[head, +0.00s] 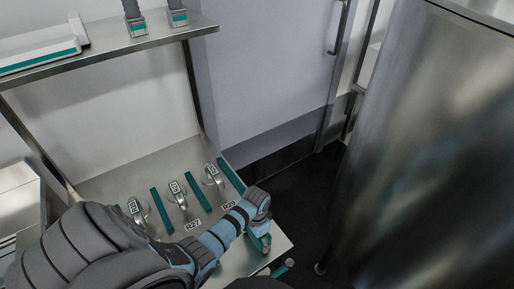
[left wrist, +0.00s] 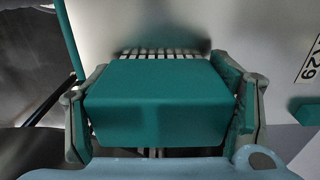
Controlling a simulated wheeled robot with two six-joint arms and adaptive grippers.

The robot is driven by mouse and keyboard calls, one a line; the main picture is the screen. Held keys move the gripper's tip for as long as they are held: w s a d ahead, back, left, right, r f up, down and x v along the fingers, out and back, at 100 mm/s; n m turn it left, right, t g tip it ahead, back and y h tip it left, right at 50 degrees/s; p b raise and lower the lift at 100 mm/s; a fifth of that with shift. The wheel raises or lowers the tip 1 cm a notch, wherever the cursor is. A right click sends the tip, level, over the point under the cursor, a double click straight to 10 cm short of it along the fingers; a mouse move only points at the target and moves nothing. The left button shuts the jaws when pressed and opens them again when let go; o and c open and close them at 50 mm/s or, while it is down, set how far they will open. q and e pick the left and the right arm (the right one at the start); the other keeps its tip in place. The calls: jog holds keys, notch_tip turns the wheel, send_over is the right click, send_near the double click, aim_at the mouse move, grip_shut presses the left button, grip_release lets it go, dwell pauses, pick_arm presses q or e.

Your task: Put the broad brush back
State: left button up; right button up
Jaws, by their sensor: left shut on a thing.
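My left gripper (head: 262,240) reaches over the right front part of a steel board and points down. In the left wrist view its two fingers stand on either side of a broad teal block (left wrist: 160,100), shut on it. This looks like the body of the broad brush; a pale slotted or bristled row shows behind its far edge. In the head view the gripper mostly hides the brush. A label ending in 29 (left wrist: 311,62) lies to the right in the wrist view. My right gripper is not in view.
The steel board (head: 110,182) carries teal strips (head: 197,194), tagged metal pieces (head: 177,194) and a label R27 (head: 193,224). A shelf (head: 110,42) hangs above. A large steel vessel (head: 430,150) stands at right, with dark floor (head: 300,190) between.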

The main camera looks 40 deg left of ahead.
pick_arm(q)
jog(key=shift+f, duration=0.1)
jog(key=o, duration=1.1)
notch_tip(320, 180, up, 12)
jog(key=p, duration=0.4)
jog(key=shift+r, duration=0.25)
jog(key=shift+f, duration=0.1)
